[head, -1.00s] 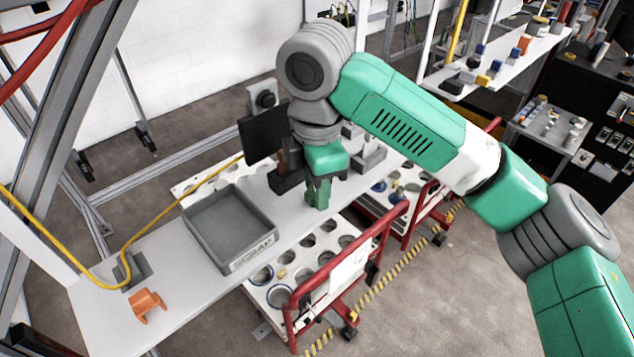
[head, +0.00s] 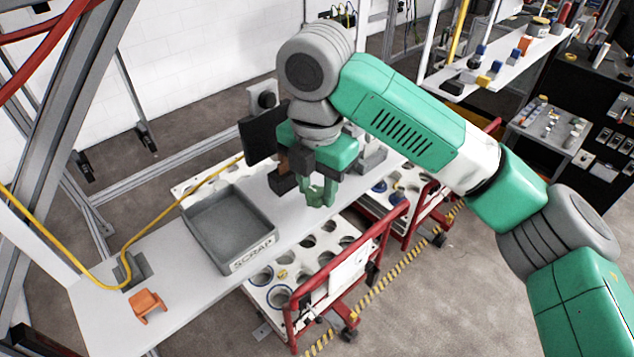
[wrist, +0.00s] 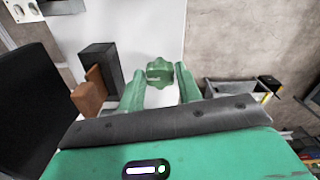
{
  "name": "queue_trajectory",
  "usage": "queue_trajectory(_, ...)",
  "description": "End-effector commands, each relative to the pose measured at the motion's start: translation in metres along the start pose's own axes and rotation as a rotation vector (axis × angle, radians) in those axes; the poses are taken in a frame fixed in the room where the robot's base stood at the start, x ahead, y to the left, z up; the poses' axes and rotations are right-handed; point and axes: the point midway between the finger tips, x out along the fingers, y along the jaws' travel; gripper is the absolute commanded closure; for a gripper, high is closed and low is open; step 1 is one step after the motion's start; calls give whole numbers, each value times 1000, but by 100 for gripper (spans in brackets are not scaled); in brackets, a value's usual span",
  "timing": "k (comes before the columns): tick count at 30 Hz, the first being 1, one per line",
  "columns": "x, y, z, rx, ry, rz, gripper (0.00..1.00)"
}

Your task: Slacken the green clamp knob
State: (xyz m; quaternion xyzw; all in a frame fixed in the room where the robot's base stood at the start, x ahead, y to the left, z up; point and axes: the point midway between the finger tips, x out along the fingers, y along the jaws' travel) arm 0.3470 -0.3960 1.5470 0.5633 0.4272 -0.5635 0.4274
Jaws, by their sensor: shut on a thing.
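The green clamp knob (wrist: 159,72) shows in the wrist view, between my two green fingertips at the edge of the pale bench. My gripper (wrist: 161,80) is shut on it, one finger on each side. In the head view my gripper (head: 319,195) points down at the bench's right edge, beyond the grey tray. There the fingers and wrist mostly hide the knob, and I cannot make out its thread or how tight it is.
A dark block (wrist: 100,66) and a brown piece (wrist: 89,98) stand close left of my fingers, with a black panel (head: 262,134) beside them. A grey scrap tray (head: 238,262) and an orange bracket (head: 148,304) are on the bench. A red cart (head: 392,226) stands close below right.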

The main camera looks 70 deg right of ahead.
Motion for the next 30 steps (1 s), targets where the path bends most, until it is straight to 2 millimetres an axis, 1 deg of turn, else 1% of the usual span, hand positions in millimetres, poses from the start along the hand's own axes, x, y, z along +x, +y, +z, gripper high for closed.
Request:
queue_trajectory(13, -1, 0, -1, -12, 1, 0, 88)
queue_trajectory(14, -1, 0, -1, -12, 1, 0, 64)
queue_trajectory(15, -1, 0, -1, -12, 1, 0, 56)
queue_trajectory(17, -1, 0, -1, -12, 0, 0, 44)
queue_trajectory(26, -3, 0, 0, -10, -1, 0, 44)
queue_trajectory(29, -17, 0, 1, -9, -5, 1, 44)
queue_trajectory(30, -26, 0, 0, -9, -5, 1, 44)
